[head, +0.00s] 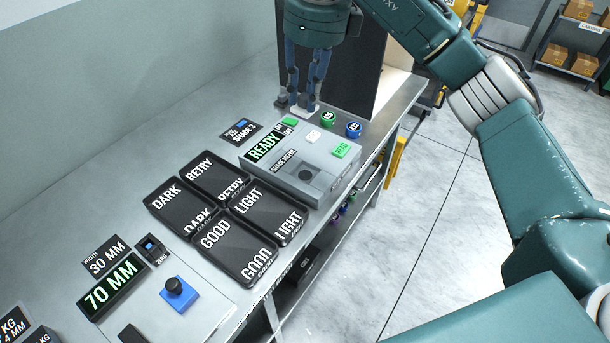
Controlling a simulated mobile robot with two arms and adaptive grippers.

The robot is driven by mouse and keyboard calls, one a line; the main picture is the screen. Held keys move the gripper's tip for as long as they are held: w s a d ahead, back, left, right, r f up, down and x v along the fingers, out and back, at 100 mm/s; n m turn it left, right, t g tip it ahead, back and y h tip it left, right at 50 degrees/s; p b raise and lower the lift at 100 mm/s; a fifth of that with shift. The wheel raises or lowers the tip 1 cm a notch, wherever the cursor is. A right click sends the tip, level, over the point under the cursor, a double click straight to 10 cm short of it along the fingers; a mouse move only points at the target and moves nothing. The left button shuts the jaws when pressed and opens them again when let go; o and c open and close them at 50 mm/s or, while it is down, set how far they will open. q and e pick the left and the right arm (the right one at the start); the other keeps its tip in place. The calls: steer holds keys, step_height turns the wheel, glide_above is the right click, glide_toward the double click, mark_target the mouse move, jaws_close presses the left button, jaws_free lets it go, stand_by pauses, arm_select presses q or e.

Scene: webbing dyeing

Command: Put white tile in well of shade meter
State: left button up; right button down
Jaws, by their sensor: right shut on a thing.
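The shade meter (268,180) is a grey box on the bench with a lit READY display (264,147). My right gripper (296,106) points down just behind the meter. It is shut on a small pale thing (283,101), mostly hidden by the fingertips; I cannot tell for sure that this is the white tile. My left gripper is not in view.
Black trays marked RETRY (203,164), DARK (166,190), LIGHT (250,199) and GOOD (215,238) lie left of the meter. A dark upright panel (345,70) rises behind the gripper.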

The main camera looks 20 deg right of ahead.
step_height(320, 180, down, 16)
steer(key=p, duration=0.3)
step_height(320, 180, down, 3)
steer(key=shift+f+p, duration=0.1)
steer(key=shift+p, duration=0.5)
steer(key=shift+f, duration=0.3)
steer(key=shift+f, duration=0.1)
steer(key=shift+f, duration=0.15)
steer(key=c, duration=1.5)
jaws_free()
steer(key=shift+o, duration=0.2)
